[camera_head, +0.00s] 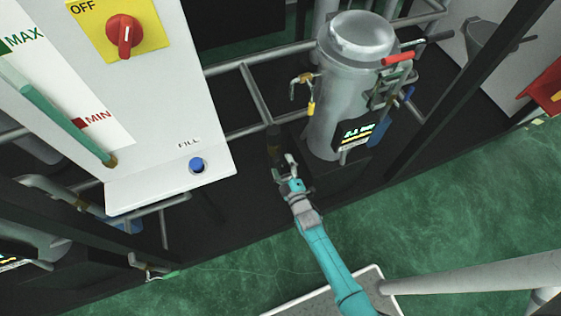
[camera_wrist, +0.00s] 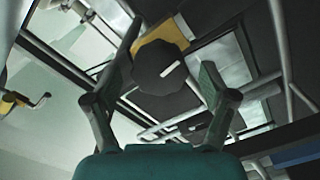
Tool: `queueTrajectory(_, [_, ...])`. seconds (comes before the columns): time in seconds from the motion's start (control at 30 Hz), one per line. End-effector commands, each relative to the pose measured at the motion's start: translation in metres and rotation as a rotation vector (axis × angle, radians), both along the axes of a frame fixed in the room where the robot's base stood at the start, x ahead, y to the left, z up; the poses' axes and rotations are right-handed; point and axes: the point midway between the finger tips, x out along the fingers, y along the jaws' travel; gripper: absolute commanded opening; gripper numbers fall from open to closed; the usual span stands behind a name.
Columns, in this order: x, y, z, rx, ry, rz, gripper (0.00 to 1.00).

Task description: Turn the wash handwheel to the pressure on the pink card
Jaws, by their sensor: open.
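A dark round handwheel (camera_wrist: 158,67) with a white mark on its face shows in the wrist view, in front of a brass-coloured part (camera_wrist: 176,32). My gripper (camera_wrist: 160,85) is open, with one finger to each side of the wheel in that picture. I cannot tell how far the fingers reach along it, and no contact is clear. In the head view my gripper (camera_head: 284,170) is low beside the grey cylindrical vessel, just below a dark upright fitting (camera_head: 273,137); I cannot tell whether this is the same wheel. I see no pink card in either view.
The grey vessel (camera_head: 347,90) has a red-handled lever (camera_head: 398,58) and a small lit display (camera_head: 357,133). A white cabinet (camera_head: 150,165) with a blue FILL button (camera_head: 197,165) and a red rotary switch (camera_head: 124,36) stands left. Pipes (camera_head: 256,92) run between them. Green floor (camera_head: 450,210) is open at right.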

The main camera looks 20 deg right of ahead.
Motion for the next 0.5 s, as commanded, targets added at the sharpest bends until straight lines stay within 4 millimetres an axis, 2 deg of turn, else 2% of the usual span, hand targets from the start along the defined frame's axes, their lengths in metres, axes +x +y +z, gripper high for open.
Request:
queueTrajectory(0.3, [-0.062, 0.000, -0.001, 0.000, 0.002, 0.000, 0.83])
queueTrajectory(0.5, [-0.090, 0.000, 0.000, 0.000, 0.001, 0.001, 0.83])
